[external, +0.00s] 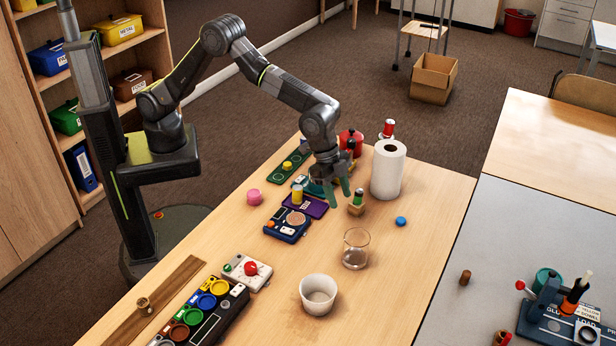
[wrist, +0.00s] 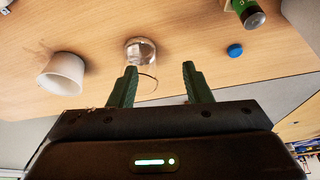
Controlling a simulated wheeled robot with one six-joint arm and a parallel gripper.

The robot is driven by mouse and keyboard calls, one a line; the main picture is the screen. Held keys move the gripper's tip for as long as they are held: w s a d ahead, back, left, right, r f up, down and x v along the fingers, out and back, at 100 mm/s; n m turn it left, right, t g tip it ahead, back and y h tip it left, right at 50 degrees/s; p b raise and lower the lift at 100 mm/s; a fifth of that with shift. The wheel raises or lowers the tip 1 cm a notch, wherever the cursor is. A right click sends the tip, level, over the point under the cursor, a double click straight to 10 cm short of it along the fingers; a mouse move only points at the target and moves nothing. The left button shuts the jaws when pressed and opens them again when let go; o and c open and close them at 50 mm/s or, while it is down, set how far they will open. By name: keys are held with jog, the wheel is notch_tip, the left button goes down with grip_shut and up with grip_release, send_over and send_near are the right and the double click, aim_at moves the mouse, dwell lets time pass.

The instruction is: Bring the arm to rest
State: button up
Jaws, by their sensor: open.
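My gripper (external: 337,188) hangs above the wooden table (external: 385,280), over its far half. In the wrist view my gripper (wrist: 157,86) has its two green fingers apart with nothing between them.
A glass beaker (external: 356,250), white cup (external: 318,294), blue cap (external: 401,221) and paper roll (external: 388,170) stand around the gripper. Several devices line the table's left side, including a purple tray (external: 316,207). A red container (external: 351,140) stands behind. The table's front right is clear.

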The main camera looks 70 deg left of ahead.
jog(key=s+d+f, duration=0.1)
jog(key=s+d, duration=0.3)
jog(key=s, duration=0.4)
jog(key=s+d+f, duration=0.1)
jog(key=s+d, duration=0.3)
jog(key=s, duration=0.3)
jog(key=shift+m, duration=0.4)
notch_tip(320, 180, down, 10)
jog(key=shift+a+f+p, duration=0.1)
jog(key=shift+f+p, duration=0.1)
jog(key=shift+p, duration=0.5)
jog(key=shift+r, duration=0.35)
jog(key=shift+b+v, duration=0.3)
jog(key=shift+v, duration=0.75)
jog(key=shift+a, duration=0.15)
